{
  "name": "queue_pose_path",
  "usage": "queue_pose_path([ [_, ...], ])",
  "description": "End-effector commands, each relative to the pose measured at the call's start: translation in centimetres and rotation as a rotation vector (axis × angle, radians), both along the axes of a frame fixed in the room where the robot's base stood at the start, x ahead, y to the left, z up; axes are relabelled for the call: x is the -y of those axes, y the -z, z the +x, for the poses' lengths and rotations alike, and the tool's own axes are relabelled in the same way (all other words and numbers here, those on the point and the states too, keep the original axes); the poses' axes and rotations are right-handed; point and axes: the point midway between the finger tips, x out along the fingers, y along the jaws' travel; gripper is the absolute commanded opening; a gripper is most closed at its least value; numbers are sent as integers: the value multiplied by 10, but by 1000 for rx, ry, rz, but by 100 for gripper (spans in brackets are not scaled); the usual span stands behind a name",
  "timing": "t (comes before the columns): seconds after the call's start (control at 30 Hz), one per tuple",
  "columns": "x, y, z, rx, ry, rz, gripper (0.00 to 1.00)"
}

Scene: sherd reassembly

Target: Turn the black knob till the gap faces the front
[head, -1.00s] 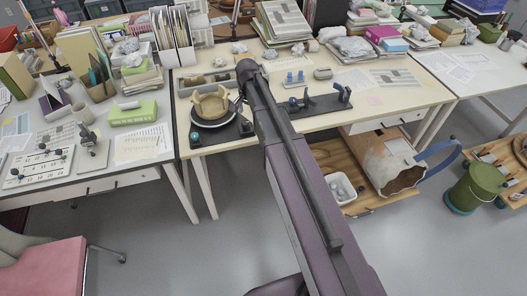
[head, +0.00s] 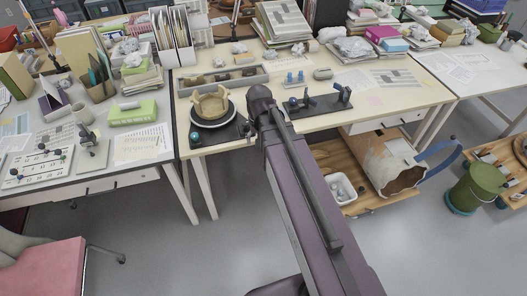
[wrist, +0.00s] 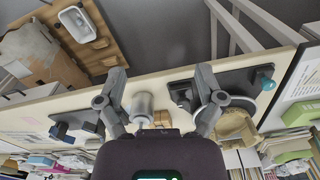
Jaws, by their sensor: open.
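A tan broken pot (head: 211,105) with a jagged rim sits on a round turntable on a black base (head: 215,139), at the front of the middle table. I cannot tell which way its gap faces. A teal knob (head: 194,136) is at the base's left end; it also shows in the wrist view (wrist: 265,82). A dark block, perhaps the black knob (wrist: 181,92), is at the base's other end, partly hidden by a finger. My gripper (wrist: 162,75) is open above the table edge, beside the base. A grey cylinder (wrist: 143,104) shows between the fingers, apparently untouched.
A dark stand with clamps (head: 322,102) is right of my arm. A grey compartment tray (head: 222,78) lies behind the pot. Open floor lies in front.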

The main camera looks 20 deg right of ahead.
Motion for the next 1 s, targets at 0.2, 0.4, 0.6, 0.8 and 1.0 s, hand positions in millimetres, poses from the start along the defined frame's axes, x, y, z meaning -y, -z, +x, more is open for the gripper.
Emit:
queue_pose_path([
  [0.2,0,1,-32,0,-108,0,87],
  [0.4,0,2,-46,0,-170,0,87],
  [0.6,-1,2,-49,0,-191,0,87],
  [0.8,-1,2,-49,0,-191,0,87],
  [1.0,-1,2,-58,0,-217,0,87],
])
